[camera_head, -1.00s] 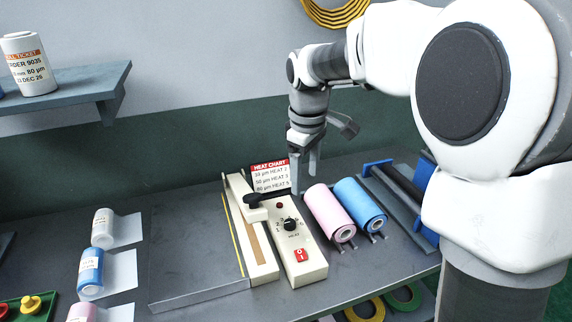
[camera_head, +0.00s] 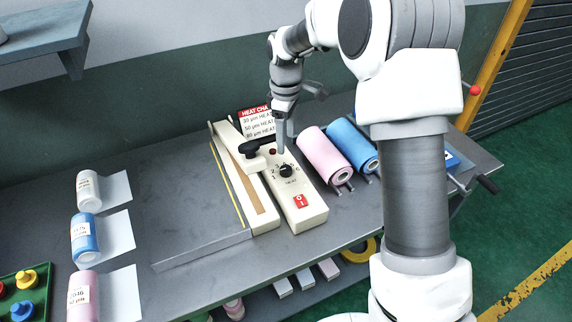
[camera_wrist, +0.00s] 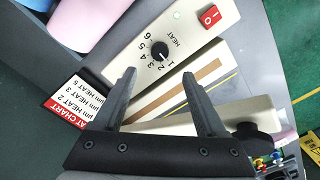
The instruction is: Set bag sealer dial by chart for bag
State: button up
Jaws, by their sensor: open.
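The cream bag sealer (camera_head: 262,212) stands on the grey bench. Its black heat dial (camera_head: 286,171) has numbers 1 to 6 around it and also shows in the wrist view (camera_wrist: 160,50); I cannot clearly tell which number its pointer marks. The heat chart (camera_head: 256,123) stands behind the sealer, partly hidden by my arm. In the wrist view the chart (camera_wrist: 82,103) is upside down and cut by my gripper. My gripper (camera_wrist: 162,80) is open and empty, pointing down above the sealer. In the head view the gripper (camera_head: 281,140) is just behind the dial, apart from it.
A red switch (camera_head: 299,201) is at the sealer's front. Pink (camera_head: 326,155) and blue (camera_head: 353,146) rolls lie right of it. Labelled white (camera_head: 88,191), blue (camera_head: 84,239) and pink (camera_head: 82,296) rolls lie at the left. A wall shelf (camera_head: 42,35) is at upper left.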

aim_at(286, 168)
notch_tip(286, 168, down, 10)
jog(key=shift+f, duration=0.25)
grip_shut()
dwell(0.4)
